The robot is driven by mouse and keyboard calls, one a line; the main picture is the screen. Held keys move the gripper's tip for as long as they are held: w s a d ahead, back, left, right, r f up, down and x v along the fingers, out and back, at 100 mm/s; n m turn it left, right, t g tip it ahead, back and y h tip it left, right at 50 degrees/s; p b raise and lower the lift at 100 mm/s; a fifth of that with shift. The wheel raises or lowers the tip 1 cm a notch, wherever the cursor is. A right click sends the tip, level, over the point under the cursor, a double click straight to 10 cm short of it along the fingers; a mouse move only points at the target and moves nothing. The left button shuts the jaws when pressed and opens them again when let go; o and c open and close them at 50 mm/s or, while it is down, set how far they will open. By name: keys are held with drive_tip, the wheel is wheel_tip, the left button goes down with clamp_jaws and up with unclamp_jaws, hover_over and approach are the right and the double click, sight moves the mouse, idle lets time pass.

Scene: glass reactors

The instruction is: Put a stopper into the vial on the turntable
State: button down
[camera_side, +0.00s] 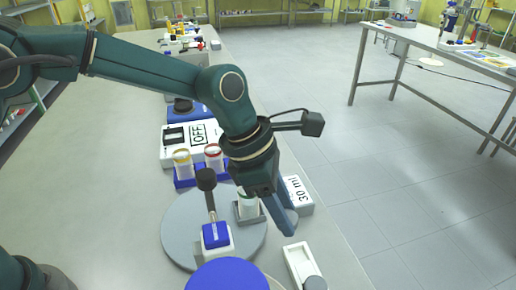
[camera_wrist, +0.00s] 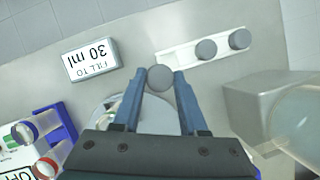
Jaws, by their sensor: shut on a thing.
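My gripper (camera_side: 285,225) points down beyond the right edge of the turntable in the side view. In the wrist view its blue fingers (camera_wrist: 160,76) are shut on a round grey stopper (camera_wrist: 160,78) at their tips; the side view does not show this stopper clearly. The grey turntable (camera_side: 182,225) carries a clear vial (camera_side: 248,207) in a dark holder, just left of my gripper. The vial is partly hidden behind my fingers in the wrist view. A white stopper rack (camera_side: 298,262) stands in front of my gripper; two more grey stoppers (camera_wrist: 206,49) sit on it.
A blue-and-white container (camera_side: 216,236) with a dark-topped rod stands on the turntable. A white "30 ml" sign (camera_side: 298,192) is behind my gripper. A blue rack (camera_side: 185,182) with yellow- and red-rimmed vials stands behind the turntable. A blue lid (camera_side: 228,275) fills the near foreground.

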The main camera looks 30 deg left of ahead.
drive_tip(key=a+r, duration=0.1)
drive_tip(key=a, duration=0.1)
drive_tip(key=w+a+r, duration=0.1)
drive_tip(key=a+r, duration=0.1)
drive_tip(key=a, duration=0.1)
drive_tip(key=w+a+r, duration=0.1)
drive_tip(key=a+r, duration=0.1)
drive_tip(key=a, duration=0.1)
drive_tip(key=shift+a, duration=0.15)
drive_tip(key=shift+w+a, duration=0.35)
drive_tip(key=shift+w, duration=0.1)
drive_tip(key=shift+f, duration=0.65)
idle(0.6)
drive_tip(key=shift+f, duration=0.35)
drive_tip(key=shift+f, duration=0.5)
idle(0.3)
drive_tip(key=shift+c, duration=0.2)
unclamp_jaws()
